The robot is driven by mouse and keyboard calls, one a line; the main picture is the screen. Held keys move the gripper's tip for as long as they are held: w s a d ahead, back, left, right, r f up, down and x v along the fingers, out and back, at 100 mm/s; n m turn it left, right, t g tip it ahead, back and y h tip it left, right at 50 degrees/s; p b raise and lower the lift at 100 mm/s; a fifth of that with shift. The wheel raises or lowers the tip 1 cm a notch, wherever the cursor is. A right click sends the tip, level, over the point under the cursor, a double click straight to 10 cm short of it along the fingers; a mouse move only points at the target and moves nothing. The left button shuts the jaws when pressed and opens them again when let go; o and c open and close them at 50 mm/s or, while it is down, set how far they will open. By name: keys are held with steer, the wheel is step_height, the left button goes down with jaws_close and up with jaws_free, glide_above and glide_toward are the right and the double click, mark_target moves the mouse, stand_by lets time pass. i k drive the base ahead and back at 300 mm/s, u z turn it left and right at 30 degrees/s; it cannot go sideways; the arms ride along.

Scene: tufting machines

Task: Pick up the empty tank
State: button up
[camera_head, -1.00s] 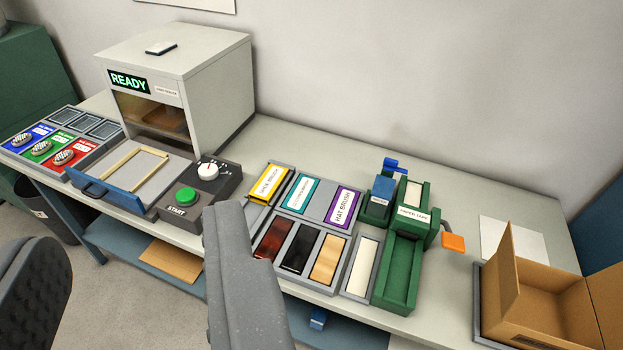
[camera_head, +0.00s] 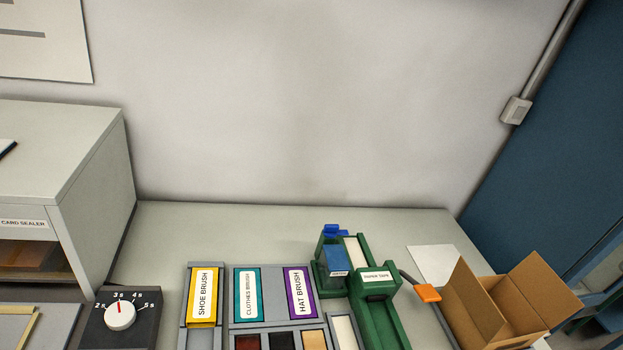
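A small blue tank-like block (camera_head: 337,259) with a small white label sits at the back left of the green paper tape dispenser (camera_head: 378,312) on the bench. I cannot tell from here whether it is empty. Another blue part (camera_head: 335,230) shows just behind it at the dispenser's top. My gripper is not in view, and nothing of mine shows near the tank.
Brush holders (camera_head: 270,292) stand left of the dispenser. A card sealer (camera_head: 62,165) and dial box (camera_head: 120,318) are at left. An orange-ended lever (camera_head: 428,293) and open cardboard box (camera_head: 505,300) are at right. The bench (camera_head: 240,220) is clear along the wall.

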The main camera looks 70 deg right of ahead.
mark_target(333, 267)
steer(key=z, duration=0.5)
steer(key=i, duration=0.95)
steer(key=z, duration=0.8)
